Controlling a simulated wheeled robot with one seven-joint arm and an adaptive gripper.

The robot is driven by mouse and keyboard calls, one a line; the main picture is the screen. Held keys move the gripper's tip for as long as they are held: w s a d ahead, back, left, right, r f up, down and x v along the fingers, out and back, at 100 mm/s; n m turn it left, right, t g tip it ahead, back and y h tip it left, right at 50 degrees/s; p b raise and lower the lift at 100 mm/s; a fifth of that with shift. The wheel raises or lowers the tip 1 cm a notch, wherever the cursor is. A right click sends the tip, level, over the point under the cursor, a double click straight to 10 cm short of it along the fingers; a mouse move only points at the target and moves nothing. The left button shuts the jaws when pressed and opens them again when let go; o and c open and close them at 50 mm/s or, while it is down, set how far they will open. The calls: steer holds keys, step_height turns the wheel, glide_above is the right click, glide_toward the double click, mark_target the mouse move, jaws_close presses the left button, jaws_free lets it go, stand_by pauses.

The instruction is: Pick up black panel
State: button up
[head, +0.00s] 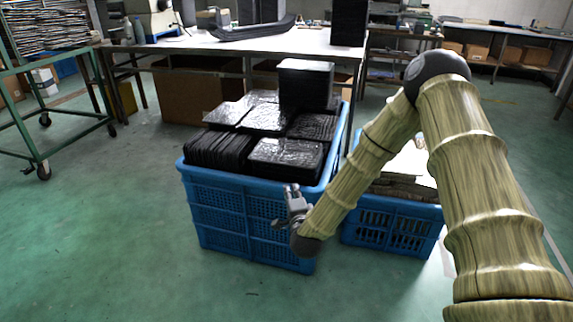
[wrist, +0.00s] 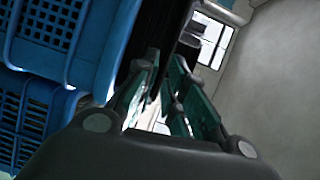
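Black panels fill the blue crate (head: 245,212) in the head view. A row stands on edge at the front left (head: 217,150), a glossy stack lies at the front right (head: 285,153), and a taller stack (head: 305,84) rises at the back. My gripper (head: 291,190) is outside the crate near its front right corner, just below the rim. In the wrist view its two fingers (wrist: 165,95) are apart, with nothing clearly held between them. The blue crate wall (wrist: 65,35) is at upper left there, and a dark shape beyond the fingers is hard to identify.
A second blue crate (head: 390,228) with flat pieces stands to the right, partly behind my arm. A white-topped table (head: 225,42) is behind the crates. A green metal cart (head: 55,120) stands at left. The green floor is clear in front and at left.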

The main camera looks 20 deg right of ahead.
mark_target(289, 166)
steer(key=shift+m+t+h, duration=0.3)
steer(key=shift+m+h, duration=0.1)
steer(key=shift+m, duration=0.2)
steer(key=w+d, duration=0.1)
steer(key=w, duration=0.3)
steer(key=w+d+r+b, duration=0.1)
steer(key=w, duration=0.3)
steer(key=w+d+b, duration=0.1)
steer(key=w, duration=0.3)
steer(key=shift+r, duration=0.25)
jaws_close()
steer(key=shift+r, duration=0.1)
